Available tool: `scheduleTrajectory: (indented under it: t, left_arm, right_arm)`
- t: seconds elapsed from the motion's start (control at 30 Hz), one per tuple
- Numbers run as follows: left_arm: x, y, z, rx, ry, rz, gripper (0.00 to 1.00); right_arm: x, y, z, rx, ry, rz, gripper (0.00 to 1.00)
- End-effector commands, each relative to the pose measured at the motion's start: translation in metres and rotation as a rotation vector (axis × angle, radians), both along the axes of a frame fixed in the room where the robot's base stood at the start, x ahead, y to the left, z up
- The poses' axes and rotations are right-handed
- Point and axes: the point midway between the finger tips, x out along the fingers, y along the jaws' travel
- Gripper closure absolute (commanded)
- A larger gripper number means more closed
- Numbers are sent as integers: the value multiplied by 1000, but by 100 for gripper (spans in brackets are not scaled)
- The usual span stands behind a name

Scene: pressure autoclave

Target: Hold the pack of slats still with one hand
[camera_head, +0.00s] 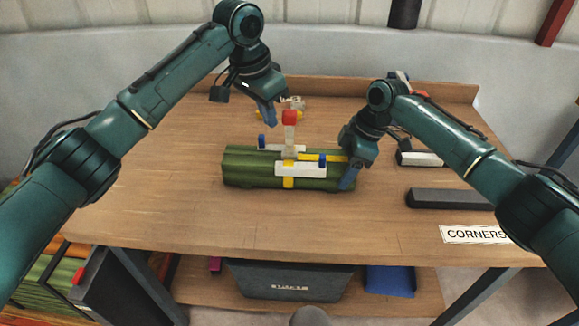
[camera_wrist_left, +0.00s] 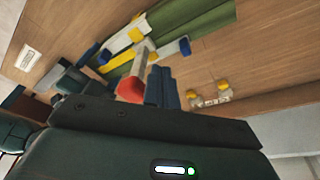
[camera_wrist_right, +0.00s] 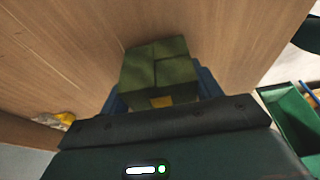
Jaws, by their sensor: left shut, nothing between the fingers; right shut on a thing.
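The pack of slats (camera_head: 240,168) is a long green bundle lying crosswise on the wooden table. A white and yellow strapping tool with a red-topped upright handle (camera_head: 290,117) sits at its middle, over a yellow band. My right gripper (camera_head: 347,178) is shut on the right end of the pack; the right wrist view shows the green end faces (camera_wrist_right: 158,72) between its blue fingers. My left gripper (camera_head: 270,117) is shut and empty, above the table just behind and left of the red handle top. In the left wrist view its blue fingers (camera_wrist_left: 162,88) are beside the red top.
A small white and yellow part (camera_head: 292,103) lies behind the pack. A white roll (camera_head: 420,159), a dark bar (camera_head: 448,198) and a "CORNERS" label (camera_head: 473,234) are at the right. The table's front left is clear. A grey bin (camera_head: 290,281) stands below.

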Motion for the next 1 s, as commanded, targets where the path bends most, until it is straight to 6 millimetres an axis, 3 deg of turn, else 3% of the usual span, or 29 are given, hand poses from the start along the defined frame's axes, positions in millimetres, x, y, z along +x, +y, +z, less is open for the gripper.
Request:
scheduleTrajectory:
  t: [0.57, 1.0]
  left_arm:
    - [0, 0, 2, 0, 0, 0, 100]
    - [0, 5, 43, -1, -1, 0, 100]
  right_arm:
    - [0, 1, 0, 2, 0, 1, 64]
    - [0, 1, 0, 2, 0, 1, 64]
